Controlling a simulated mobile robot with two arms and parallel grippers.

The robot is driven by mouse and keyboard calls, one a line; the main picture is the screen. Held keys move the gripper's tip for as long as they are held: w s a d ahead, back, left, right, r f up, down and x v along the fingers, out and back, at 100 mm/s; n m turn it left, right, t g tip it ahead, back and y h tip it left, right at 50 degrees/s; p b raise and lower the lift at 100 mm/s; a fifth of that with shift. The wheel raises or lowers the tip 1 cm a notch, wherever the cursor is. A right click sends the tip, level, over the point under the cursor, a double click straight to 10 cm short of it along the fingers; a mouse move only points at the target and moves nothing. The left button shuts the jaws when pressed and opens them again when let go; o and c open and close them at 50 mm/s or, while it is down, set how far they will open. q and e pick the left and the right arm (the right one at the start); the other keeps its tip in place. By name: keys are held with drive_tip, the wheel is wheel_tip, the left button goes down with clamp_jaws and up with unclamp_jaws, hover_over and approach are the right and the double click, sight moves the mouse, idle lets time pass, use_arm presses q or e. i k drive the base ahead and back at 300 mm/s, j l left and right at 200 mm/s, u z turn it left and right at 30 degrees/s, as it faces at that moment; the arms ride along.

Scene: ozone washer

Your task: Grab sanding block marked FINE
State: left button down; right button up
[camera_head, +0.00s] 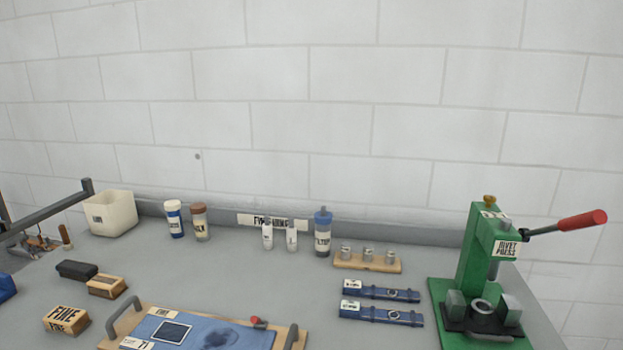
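A tan sanding block marked FINE (67,320) lies on the grey bench at the lower left, with the word on its top and front side. Behind it to the right is a smaller tan block (106,286) with a pale label too small to read. A dark grey block (76,270) lies just behind that one. Neither of my grippers is in view, and nothing is touching the FINE block.
A wooden tray with grey handles and a blue mat (215,335) lies right of the FINE block. A white bin (112,213), several bottles and a green rivet press (475,260) stand further back or right. A dark bar (50,212) juts in at left.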

sight(66, 321)
drive_tip(key=j+u, duration=0.2)
drive_tip(key=u, duration=0.2)
drive_tip(key=i+j+u, duration=0.1)
drive_tip(key=u, duration=0.25)
drive_tip(key=i+j+u, duration=0.1)
drive_tip(key=j+u, duration=0.15)
drive_tip(key=u, duration=0.15)
